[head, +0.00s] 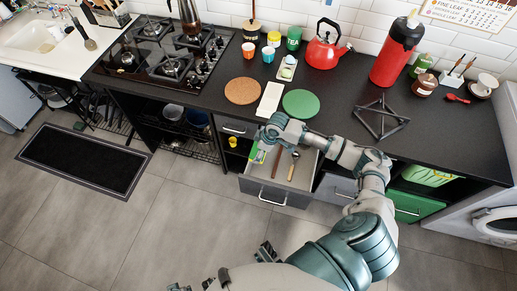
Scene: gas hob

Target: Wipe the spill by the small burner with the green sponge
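The black gas hob (150,47) is at the back left of the counter, with several burners under dark grates. I cannot tell which burner is the small one, and no spill can be made out. A small pale green block, perhaps the sponge, lies on a white dish (287,74) behind the round mats. My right arm reaches over the open drawer (275,193); its gripper (262,141) is near the drawer's back left, fingers largely hidden by the wrist. A dark part low in the middle, probably my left gripper (267,252), is too unclear to read.
A moka pot (190,18) stands on the hob. A cork mat (242,91), white board (270,99) and green mat (301,103) lie to its right. A red kettle (323,46), red flask (396,52) and black trivet (381,118) are further right. The drawer holds utensils and a green item.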

